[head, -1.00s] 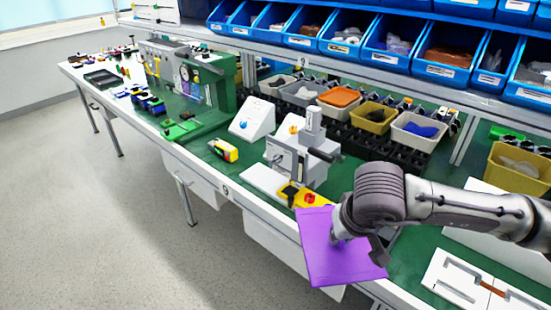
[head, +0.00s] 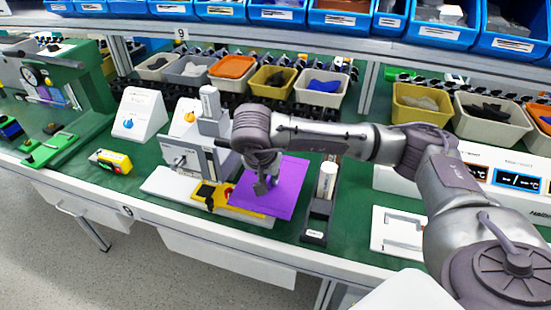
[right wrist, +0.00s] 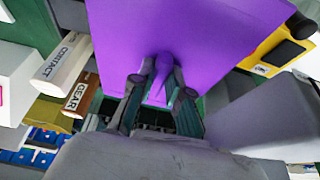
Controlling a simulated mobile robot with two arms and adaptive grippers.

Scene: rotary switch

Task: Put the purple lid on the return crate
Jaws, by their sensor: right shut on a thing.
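The purple lid (head: 286,192) is a flat square plate, held over the green bench beside the grey press-like device. My right gripper (head: 262,186) is above the lid, shut on its raised purple grip. In the right wrist view the lid (right wrist: 200,30) fills the upper middle, and its grip (right wrist: 161,68) sits between the two fingers (right wrist: 160,88). Several open crates stand in a row at the back of the bench; I cannot tell which is the return crate. My left gripper is not in view.
The grey device (head: 195,150) and a yellow-and-black block (head: 212,194) stand left of the lid. A dark holder with a white cylinder (head: 326,182) is close on its right. A yellow crate (head: 272,82) and an orange-topped crate (head: 230,67) are behind.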

